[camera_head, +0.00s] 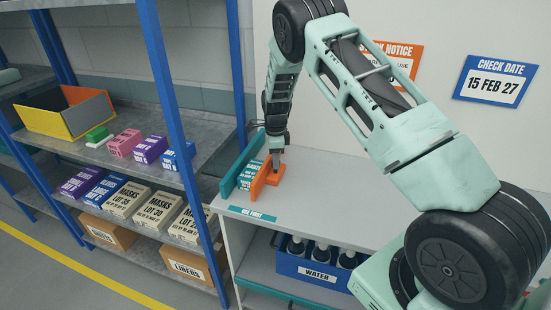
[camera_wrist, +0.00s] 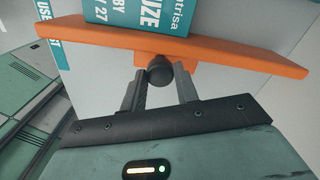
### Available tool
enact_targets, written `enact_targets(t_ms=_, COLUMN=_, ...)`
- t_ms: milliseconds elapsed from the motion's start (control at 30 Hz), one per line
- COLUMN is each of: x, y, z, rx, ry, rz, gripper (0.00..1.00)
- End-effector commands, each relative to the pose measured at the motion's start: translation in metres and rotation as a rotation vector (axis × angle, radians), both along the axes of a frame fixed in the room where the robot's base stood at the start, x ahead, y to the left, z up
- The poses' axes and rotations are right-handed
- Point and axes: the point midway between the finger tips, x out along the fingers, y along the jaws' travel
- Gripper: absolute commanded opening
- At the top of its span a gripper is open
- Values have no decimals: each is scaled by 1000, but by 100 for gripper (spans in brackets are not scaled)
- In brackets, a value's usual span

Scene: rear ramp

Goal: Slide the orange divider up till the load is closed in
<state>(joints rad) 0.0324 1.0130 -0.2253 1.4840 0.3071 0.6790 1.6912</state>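The orange divider (camera_head: 260,183) stands on the grey counter top, with an orange foot to its right. It also crosses the upper part of the wrist view (camera_wrist: 225,55). The load, a teal and white gauze box (camera_head: 248,176), lies between the divider and a teal side wall (camera_head: 235,169). In the wrist view the box (camera_wrist: 135,15) shows right beyond the divider and looks close against it. A dark round knob (camera_wrist: 160,71) sits on the divider's near side. My gripper (camera_wrist: 160,75) has its fingers apart, one on each side of the knob, with small gaps visible.
The counter (camera_head: 325,182) is clear to the right of the divider. A "USE FIRST" label (camera_head: 252,214) marks its front edge. A blue water crate (camera_head: 310,268) with bottles stands below. A blue-posted shelf (camera_head: 170,100) with boxes stands close on the left.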

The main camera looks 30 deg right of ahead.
Motion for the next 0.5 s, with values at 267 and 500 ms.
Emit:
enact_targets(t_ms=267, x=-38, y=-31, z=-1, rx=0, ry=1, rz=-6, gripper=0)
enact_targets(t_ms=500, x=-56, y=-44, z=0, rx=-1, ry=0, rz=-2, gripper=0)
